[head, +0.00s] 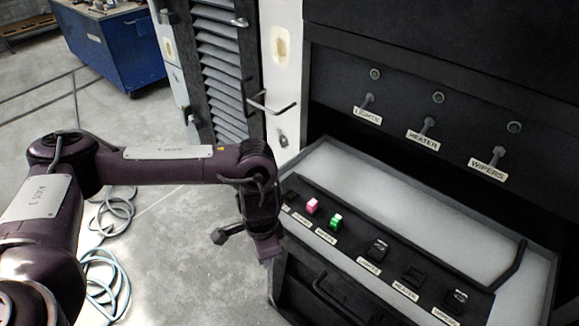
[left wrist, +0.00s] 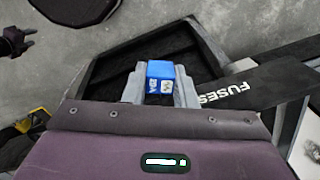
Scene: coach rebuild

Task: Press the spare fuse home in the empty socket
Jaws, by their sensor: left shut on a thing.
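My left gripper (head: 266,250) hangs left of the fuse panel (head: 352,262), low beside its edge. In the left wrist view its grey fingers (left wrist: 160,90) are shut on a blue fuse (left wrist: 160,72) with small white marks. Fuse and fingers are over a dark open bin (left wrist: 105,75) beside the word FUSES; I cannot tell whether the fuse touches it. In the head view a pink fuse (head: 312,206) and a green fuse (head: 336,222) stand in the panel. The HEATER socket (head: 413,274) looks dark and empty.
Switches labelled LIGHTS (head: 368,101), HEATER (head: 429,125) and WIPERS (head: 493,157) stick out behind the panel. A black handle (head: 512,268) rises at the panel's right. A blue cabinet (head: 113,50) stands far back, and hoses (head: 108,272) lie on the floor.

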